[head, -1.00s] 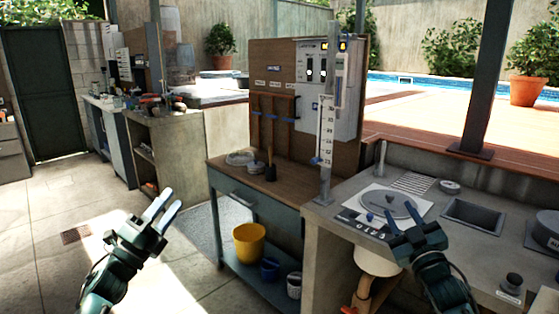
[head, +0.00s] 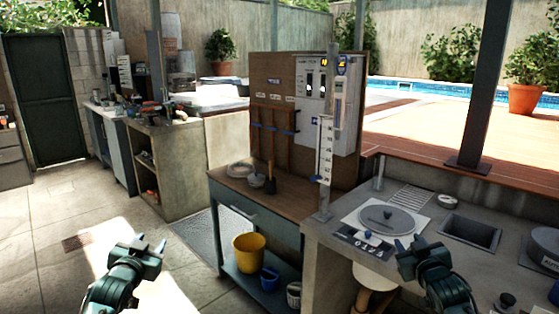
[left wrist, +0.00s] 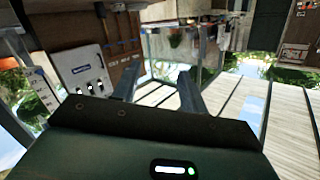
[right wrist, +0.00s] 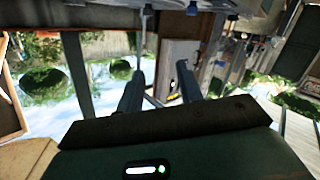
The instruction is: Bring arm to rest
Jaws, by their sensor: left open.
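My left gripper (head: 150,241) is in the lower left of the head view, in the air over the paved floor, clear of the bench. Its two fingers stand apart in the left wrist view (left wrist: 158,92), with nothing between them. My right gripper (head: 411,243) is at the lower right of the head view, in front of the concrete counter's near edge. Its fingers also stand apart in the right wrist view (right wrist: 160,88), with nothing held. In the head view its fingertips overlap the counter edge; I see no contact.
A concrete counter (head: 330,232) with a round lid (head: 386,220) and sink (head: 470,234) lies at the right. Left of it is a workbench (head: 230,184) with a tool board and vertical scale (head: 325,150). A yellow bucket (head: 249,252) is underneath. Floor at the left is clear.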

